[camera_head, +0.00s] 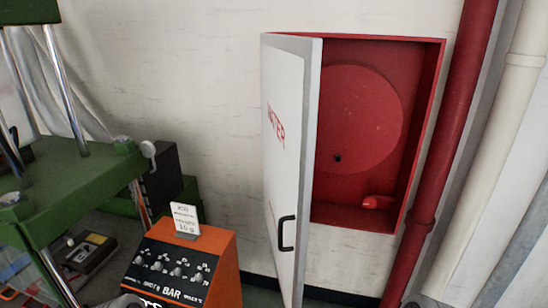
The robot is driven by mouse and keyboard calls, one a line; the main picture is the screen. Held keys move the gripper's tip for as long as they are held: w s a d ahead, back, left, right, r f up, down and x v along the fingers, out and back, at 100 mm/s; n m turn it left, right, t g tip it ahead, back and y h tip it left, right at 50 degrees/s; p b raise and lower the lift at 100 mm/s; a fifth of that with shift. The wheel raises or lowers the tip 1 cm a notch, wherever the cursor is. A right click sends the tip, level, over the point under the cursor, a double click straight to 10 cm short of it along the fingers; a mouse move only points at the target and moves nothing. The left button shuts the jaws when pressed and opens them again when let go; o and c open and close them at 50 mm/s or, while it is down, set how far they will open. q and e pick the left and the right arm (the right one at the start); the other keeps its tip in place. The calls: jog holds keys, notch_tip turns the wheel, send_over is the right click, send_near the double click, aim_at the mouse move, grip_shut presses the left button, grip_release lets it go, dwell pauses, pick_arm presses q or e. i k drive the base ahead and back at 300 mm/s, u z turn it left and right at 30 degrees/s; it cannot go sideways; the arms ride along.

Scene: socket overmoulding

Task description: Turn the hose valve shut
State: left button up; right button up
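A red wall cabinet (432,95) holds a large round red hose reel (360,115). A small red fitting (378,202), which looks like the hose valve, sits low at the right inside the cabinet. Its handle position is too small to tell. A small dark spot (338,158) shows low on the reel. The white cabinet door (288,150) with red lettering and a black handle (287,233) stands partly open and hides the left part of the cabinet inside. Neither of my grippers can be made out in the head view.
An orange control box (222,262) with a black panel and a small white sign (185,218) stands left of the door. A green machine (75,185) fills the left side. A red pipe (440,150) and a pale pipe (500,140) run right of the cabinet.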

aim_at(369, 202)
jog(key=k, duration=0.5)
jog(key=z, duration=2.1)
jog(key=i, duration=2.15)
jog(key=u, duration=2.2)
